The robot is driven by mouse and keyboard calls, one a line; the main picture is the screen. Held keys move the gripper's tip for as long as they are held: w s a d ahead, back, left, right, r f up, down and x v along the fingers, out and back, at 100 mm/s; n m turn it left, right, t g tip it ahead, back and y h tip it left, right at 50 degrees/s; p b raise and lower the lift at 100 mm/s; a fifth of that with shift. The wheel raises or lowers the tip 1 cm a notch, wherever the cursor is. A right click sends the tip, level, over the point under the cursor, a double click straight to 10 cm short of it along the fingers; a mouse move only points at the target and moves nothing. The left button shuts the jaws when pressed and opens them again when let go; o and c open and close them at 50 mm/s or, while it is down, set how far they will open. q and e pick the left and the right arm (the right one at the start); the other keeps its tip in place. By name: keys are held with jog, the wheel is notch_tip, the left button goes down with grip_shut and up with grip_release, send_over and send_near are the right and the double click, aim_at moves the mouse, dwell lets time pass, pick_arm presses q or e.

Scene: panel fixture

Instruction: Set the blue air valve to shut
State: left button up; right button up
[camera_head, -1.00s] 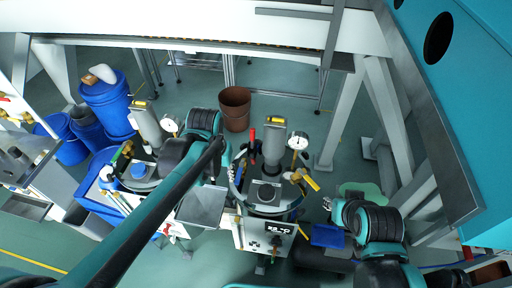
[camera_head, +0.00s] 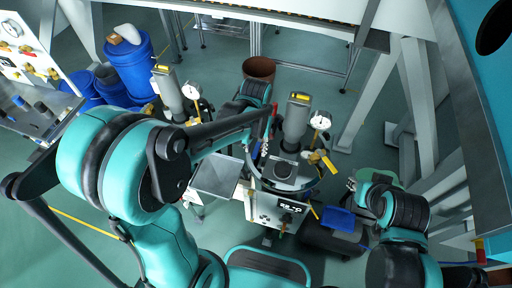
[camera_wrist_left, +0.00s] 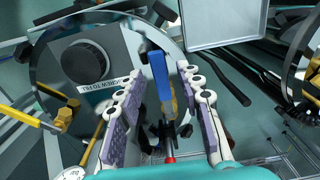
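The blue air valve shows in the left wrist view as a long blue lever (camera_wrist_left: 158,70) on a small brass and dark fitting, beside the round vessel lid. My left gripper (camera_wrist_left: 162,76) is open, with one pale finger on each side of the lever; I see gaps between lever and fingers. In the head view my left gripper (camera_head: 264,147) is at the left rim of the middle vessel (camera_head: 284,172), below a red handle (camera_head: 274,108), and the blue lever cannot be made out there. My right gripper (camera_head: 352,184) is right of the vessel, small and partly hidden by its arm.
A pressure gauge (camera_head: 320,121) and a yellow-handled valve (camera_head: 322,158) stand at the vessel's right. A grey tray (camera_head: 216,176) is at its left. A brown bucket (camera_head: 259,68) stands behind.

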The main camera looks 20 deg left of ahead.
pick_arm(q)
grip_shut()
jog(key=shift+a, duration=0.15)
jog(key=a+m, duration=0.1)
jog(key=m, duration=0.2)
jog(key=shift+w+a+m, duration=0.2)
jog(key=shift+a+m, duration=0.1)
jog(key=shift+a, duration=0.1)
jog(key=w+a+m, duration=0.4)
jog(key=w+m, duration=0.2)
jog(key=m, duration=0.8)
jog(key=shift+w+a, duration=0.15)
jog(key=shift+w, duration=0.1)
jog(key=shift+m, duration=0.3)
